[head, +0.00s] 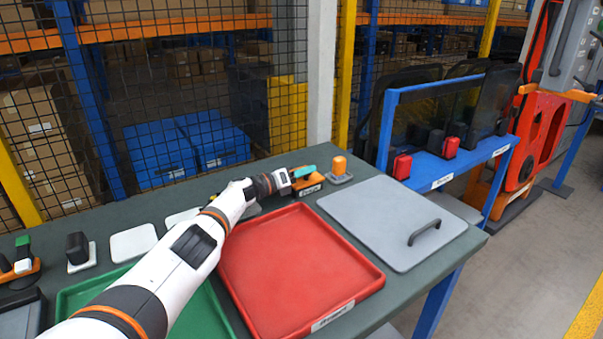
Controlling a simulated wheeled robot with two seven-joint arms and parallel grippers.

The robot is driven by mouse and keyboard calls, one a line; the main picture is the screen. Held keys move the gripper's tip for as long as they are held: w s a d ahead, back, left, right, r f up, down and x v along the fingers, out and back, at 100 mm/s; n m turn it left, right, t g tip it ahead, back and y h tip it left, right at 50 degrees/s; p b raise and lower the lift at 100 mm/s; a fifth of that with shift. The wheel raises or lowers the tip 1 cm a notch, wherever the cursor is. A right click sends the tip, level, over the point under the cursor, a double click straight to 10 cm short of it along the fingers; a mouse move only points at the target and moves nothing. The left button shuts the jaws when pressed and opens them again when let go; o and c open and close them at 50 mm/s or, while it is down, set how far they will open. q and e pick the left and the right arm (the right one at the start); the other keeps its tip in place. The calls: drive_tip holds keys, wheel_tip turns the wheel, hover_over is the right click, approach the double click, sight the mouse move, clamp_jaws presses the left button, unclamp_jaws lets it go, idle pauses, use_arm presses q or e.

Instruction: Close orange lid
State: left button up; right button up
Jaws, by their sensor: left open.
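My left arm reaches across the table from the lower left. Its gripper (283,180) is at the back of the table, beside a small orange item (309,182) with a dark label and a teal part on top. The gripper is open; its fingers are small here, and I cannot tell whether they touch that item. An orange block (340,165) stands on a grey base just to the right. I cannot tell which orange piece is the lid, or how it sits. My right gripper is not in view.
A red tray (300,267) lies in front of the gripper, with a green tray (85,292) to its left, partly behind my arm. A grey panel with a dark handle (392,225) lies at right. A mesh fence (190,90) stands behind the table.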

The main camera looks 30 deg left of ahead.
use_arm(q)
drive_tip(key=shift+s+a+f+p, duration=0.15)
drive_tip(key=shift+s+f+p, duration=0.15)
drive_tip(key=shift+f+p, duration=0.2)
drive_tip(key=shift+p+v, duration=0.75)
drive_tip(key=shift+p, duration=0.5)
drive_tip(key=p+v, duration=0.1)
drive_tip(key=v, duration=0.7)
drive_tip(key=shift+a+r, duration=0.15)
drive_tip(key=shift+a, duration=0.05)
drive_tip(key=shift+s+a, duration=0.15)
drive_tip(key=shift+s, duration=0.2)
drive_tip(key=shift+s+a+r, duration=0.1)
drive_tip(key=shift+s+r, duration=0.15)
drive_tip(key=shift+s, duration=0.3)
